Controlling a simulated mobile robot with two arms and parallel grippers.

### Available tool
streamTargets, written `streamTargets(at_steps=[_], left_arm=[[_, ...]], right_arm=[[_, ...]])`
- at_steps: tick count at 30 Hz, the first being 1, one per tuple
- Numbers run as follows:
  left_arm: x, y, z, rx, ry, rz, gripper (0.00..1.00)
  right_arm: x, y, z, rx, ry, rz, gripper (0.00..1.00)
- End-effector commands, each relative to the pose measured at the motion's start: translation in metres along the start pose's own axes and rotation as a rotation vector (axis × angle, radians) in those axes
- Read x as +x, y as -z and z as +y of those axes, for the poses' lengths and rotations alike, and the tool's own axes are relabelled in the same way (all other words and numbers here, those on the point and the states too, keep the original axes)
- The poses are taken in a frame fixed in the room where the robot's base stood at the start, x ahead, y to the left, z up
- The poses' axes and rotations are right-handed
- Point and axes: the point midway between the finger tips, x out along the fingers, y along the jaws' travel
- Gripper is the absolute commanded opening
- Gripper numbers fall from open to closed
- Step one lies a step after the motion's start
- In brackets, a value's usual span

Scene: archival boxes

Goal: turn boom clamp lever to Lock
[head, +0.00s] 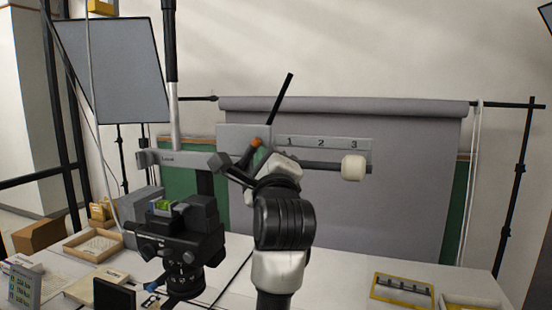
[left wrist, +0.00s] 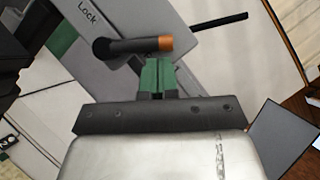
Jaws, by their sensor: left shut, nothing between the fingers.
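The boom clamp lever (left wrist: 135,46) is a dark handle with an orange tip, lying across the grey clamp plate in the left wrist view. Its orange tip also shows in the head view (head: 257,142). The word Lock (left wrist: 88,14) is printed on the grey plate, above the lever's dark end. My left gripper (left wrist: 159,77) is shut and empty, its green fingertips together right beside the lever near the orange end. I cannot tell whether they touch it. In the head view my wrist partly covers the clamp, and the fingertips are hard to make out. My right gripper is out of view.
A camera head with a green level (head: 163,205) stands just left of my arm. A grey bar numbered 1, 2, 3 (head: 325,144) and a white knob (head: 353,168) lie to the right. A grey backdrop (head: 410,200) hangs behind. Trays stand on the white table.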

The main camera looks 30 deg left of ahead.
Motion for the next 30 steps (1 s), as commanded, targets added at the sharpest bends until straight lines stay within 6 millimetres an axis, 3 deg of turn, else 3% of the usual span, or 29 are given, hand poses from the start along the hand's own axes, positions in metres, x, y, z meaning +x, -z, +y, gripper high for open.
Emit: streamTargets(at_steps=[9,19,30], left_arm=[[0.002,-0.004,-0.001,-0.001,0.001,0.003,0.00],[0.005,-0.006,0.000,-0.020,-0.011,0.002,0.00],[0.011,-0.013,0.002,-0.072,-0.046,0.003,0.00]], right_arm=[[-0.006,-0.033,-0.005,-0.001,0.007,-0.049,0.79],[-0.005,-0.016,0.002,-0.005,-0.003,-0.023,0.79],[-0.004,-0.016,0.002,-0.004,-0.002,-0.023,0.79]])
